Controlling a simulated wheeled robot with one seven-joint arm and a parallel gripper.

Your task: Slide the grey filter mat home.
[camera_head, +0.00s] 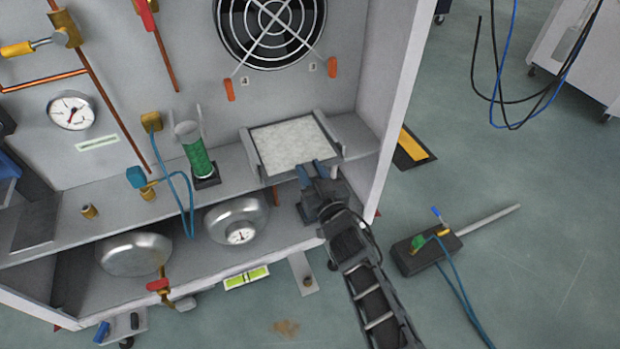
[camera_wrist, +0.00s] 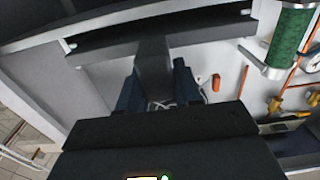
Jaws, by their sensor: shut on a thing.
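The filter mat (camera_head: 293,146) is a pale, speckled square lying flat in a grey holder with raised side rails (camera_head: 252,157) on the shelf below the fan. My gripper (camera_head: 312,172) is at the holder's front right in the head view. In the wrist view, its two blue fingers (camera_wrist: 157,92) stand on either side of a grey tab (camera_wrist: 153,62), which joins the dark underside above. The gripper is shut on this tab, which looks like the mat's handle. The mat's front edge is partly hidden by the gripper, and I cannot tell how deep it sits.
A fan grille (camera_head: 270,28) is on the back wall. A green column (camera_head: 197,155) stands left of the holder, with a blue hose (camera_head: 188,205) nearby. The cabinet's white side wall (camera_head: 393,105) is close on the right. A silver vessel with a gauge (camera_head: 237,215) sits below the shelf.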

